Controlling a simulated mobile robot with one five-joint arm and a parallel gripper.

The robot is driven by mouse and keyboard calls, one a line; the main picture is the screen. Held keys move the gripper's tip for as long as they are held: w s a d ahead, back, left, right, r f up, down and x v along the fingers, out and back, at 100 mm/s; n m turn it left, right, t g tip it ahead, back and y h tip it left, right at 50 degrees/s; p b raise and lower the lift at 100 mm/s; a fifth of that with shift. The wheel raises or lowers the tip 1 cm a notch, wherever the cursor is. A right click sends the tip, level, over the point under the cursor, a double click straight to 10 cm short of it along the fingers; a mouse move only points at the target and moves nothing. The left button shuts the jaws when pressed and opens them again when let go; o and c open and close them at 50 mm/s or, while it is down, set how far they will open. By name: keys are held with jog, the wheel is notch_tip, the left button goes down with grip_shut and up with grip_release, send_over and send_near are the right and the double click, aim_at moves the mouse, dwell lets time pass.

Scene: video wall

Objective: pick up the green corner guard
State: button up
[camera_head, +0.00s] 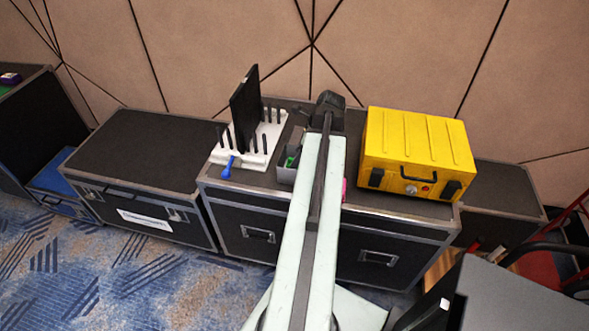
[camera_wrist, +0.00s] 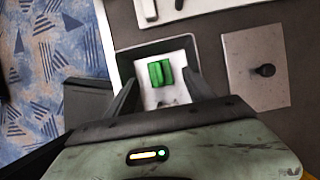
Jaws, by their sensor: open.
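The green corner guard (camera_wrist: 160,72) lies in a small grey bin (camera_wrist: 125,62) with a pale bottom, in the upper middle of the wrist view. In the head view only a bit of green (camera_head: 290,161) shows inside the bin (camera_head: 286,176), beside my arm. My gripper (camera_wrist: 161,78) is open, with one dark finger on each side of the guard in the picture. Nothing is held. I cannot tell how far the fingertips are above the guard. In the head view my arm hides part of the bin.
The bin stands on a black case (camera_head: 240,187). Left of it is a white pegged rack (camera_head: 262,146) with a black panel (camera_head: 245,108) and a blue-handled tool (camera_head: 227,168). A yellow box (camera_head: 415,150) stands right. A flat grey plate (camera_wrist: 240,80) lies beside the bin.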

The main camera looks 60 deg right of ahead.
jog(key=b+x, duration=0.3)
jog(key=x, duration=0.1)
jog(key=shift+f+b, duration=0.3)
jog(key=shift+f, duration=0.15)
jog(key=shift+r, duration=0.2)
grip_shut()
